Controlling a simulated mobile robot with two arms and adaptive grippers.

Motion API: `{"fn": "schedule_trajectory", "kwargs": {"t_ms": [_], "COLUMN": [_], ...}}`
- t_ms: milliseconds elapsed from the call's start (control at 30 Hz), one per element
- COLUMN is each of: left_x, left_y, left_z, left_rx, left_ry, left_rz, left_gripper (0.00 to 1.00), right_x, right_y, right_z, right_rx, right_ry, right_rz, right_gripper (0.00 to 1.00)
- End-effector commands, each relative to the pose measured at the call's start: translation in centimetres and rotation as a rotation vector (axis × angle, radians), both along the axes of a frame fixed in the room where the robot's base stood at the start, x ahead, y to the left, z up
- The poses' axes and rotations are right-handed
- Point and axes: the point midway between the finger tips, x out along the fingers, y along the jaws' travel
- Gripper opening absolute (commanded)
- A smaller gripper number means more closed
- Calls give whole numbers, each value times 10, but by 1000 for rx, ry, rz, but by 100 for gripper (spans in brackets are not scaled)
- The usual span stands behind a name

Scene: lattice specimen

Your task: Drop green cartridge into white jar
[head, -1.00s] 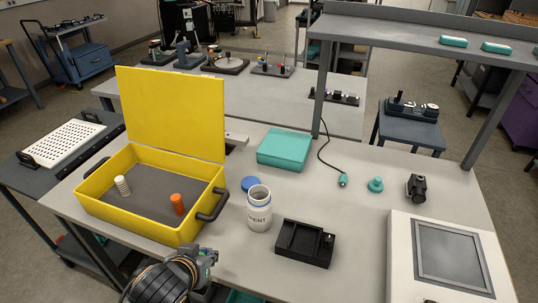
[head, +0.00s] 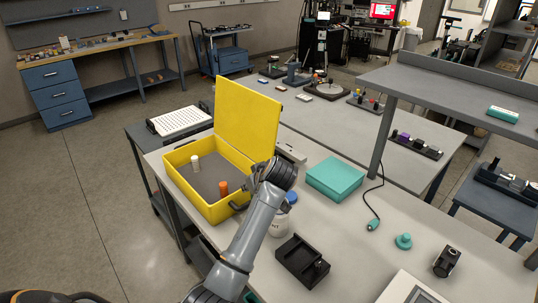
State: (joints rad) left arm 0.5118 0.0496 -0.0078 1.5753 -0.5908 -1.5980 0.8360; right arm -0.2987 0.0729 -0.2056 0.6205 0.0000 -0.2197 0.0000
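The white jar (head: 282,226) stands on the grey table, partly hidden behind my arm; its opening cannot be made out. A blue lid (head: 291,197) shows just behind it. I see no green cartridge in the head view. A white cartridge (head: 195,163) and an orange cartridge (head: 223,188) stand upright in the open yellow case (head: 190,202). My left arm rises from the bottom edge, and its dark wrist is above the case's right side, near the jar. Its gripper (head: 258,176) is mostly hidden by the wrist, so its fingers cannot be read. My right gripper is not in view.
A teal case (head: 335,180), a cable, a teal knob (head: 403,241) and a black device (head: 447,261) are further right. A raised shelf (head: 450,85) stands behind. Bare table lies between the tray and knob.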

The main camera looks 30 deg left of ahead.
Motion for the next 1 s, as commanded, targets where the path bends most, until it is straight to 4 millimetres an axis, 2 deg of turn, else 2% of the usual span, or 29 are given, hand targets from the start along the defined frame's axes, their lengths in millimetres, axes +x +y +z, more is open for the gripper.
{"fn": "schedule_trajectory", "kwargs": {"t_ms": [33,200,467,667,1000], "left_x": [10,31,45,45,45], "left_y": [-1,-10,-30,-31,-31], "left_z": [17,40,58,47,8], "left_rx": [-7,-6,0,3,3], "left_ry": [0,1,1,2,1], "left_rz": [58,212,293,298,297], "left_gripper": [0,0,0,0,0], "right_x": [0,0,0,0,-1], "right_y": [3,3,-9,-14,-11], "right_z": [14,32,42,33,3], "right_rx": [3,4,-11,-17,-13], "right_ry": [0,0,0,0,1], "right_rz": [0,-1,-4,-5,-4], "right_gripper": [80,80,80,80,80]}}
